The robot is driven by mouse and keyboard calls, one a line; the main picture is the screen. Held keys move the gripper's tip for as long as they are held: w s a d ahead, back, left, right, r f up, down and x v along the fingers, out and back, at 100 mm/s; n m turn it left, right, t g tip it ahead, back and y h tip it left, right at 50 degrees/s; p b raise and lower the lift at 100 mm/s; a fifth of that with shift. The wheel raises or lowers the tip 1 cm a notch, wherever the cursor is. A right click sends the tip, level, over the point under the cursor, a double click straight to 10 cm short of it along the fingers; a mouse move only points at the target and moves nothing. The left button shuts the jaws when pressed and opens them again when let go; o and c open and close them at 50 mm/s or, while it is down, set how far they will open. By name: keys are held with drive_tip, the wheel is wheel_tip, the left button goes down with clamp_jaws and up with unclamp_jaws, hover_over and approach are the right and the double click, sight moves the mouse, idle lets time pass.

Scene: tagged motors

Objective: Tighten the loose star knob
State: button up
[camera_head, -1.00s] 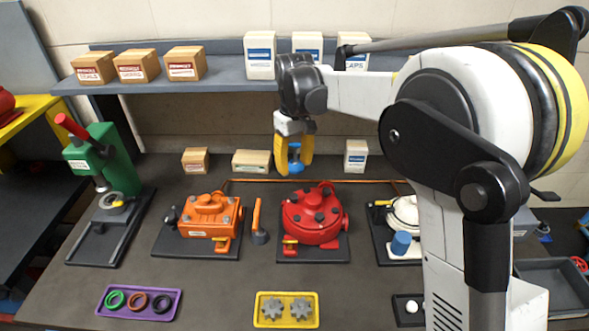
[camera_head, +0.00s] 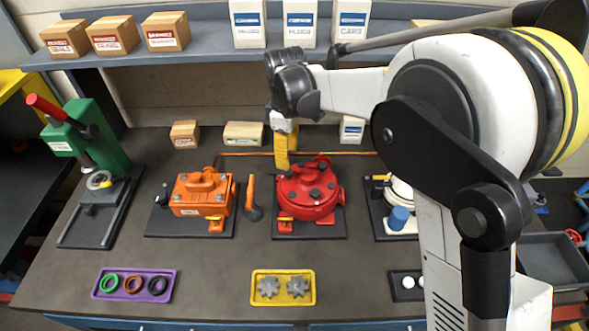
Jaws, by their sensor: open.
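The red motor (camera_head: 308,205) stands on a dark base plate at the middle of the bench, with several dark knobs on its top. One dark knob (camera_head: 315,194) sits on the top face. I cannot tell which knob is loose. My gripper (camera_head: 282,163) points down at the back left edge of the red motor. Its yellow fingers are seen nearly edge-on and overlap. I see nothing held in them, and cannot tell whether the tips touch the motor.
An orange motor (camera_head: 201,193) and an orange-handled tool (camera_head: 252,198) stand to the left. A white motor (camera_head: 400,192) is partly behind my arm. A yellow tray (camera_head: 283,301) with gears and a purple tray (camera_head: 136,297) lie in front. Small boxes stand behind.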

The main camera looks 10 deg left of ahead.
sight(288, 172)
wheel_tip(288, 172, down, 7)
drive_tip(key=shift+r+b, duration=0.2)
drive_tip(key=shift+b, duration=0.3)
clamp_jaws()
